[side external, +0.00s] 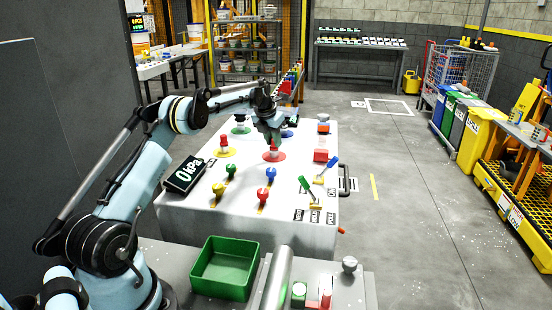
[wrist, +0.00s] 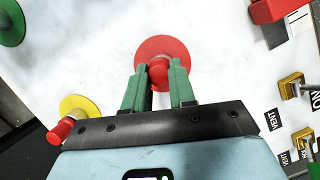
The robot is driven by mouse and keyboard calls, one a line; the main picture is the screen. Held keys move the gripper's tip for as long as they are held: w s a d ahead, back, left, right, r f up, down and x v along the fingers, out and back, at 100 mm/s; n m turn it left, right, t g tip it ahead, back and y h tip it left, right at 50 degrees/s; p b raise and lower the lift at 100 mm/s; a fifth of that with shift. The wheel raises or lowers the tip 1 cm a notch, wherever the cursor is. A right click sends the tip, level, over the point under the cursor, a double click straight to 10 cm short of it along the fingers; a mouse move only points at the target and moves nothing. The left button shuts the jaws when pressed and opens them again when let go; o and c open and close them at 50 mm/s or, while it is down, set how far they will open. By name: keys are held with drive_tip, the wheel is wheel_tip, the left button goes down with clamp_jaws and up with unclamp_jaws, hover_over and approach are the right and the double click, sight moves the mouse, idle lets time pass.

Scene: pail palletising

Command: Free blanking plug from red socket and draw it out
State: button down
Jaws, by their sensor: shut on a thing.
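The red socket shows as a flat red disc (side external: 274,156) on the white panel top, and in the wrist view as a red ring (wrist: 162,48). A red plug (wrist: 159,72) sits over the socket's near part in the wrist view, between the green fingers. My gripper (side external: 272,142) points down over the socket; in the wrist view its fingertips (wrist: 159,68) are shut on the red plug from both sides. Whether the plug is still seated in the socket or raised a little cannot be told.
A red plug on a yellow disc (side external: 225,152) stands to the left, and a green disc (side external: 241,130) lies behind. Red, yellow, green and blue knobs and two levers (side external: 307,188) stand nearer the front. A black 0 kPa display (side external: 185,174) is at the left edge. An empty green bin (side external: 225,268) is in front.

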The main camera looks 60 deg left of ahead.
drive_tip(key=shift+n, duration=0.3)
drive_tip(key=shift+c, duration=1.5)
unclamp_jaws()
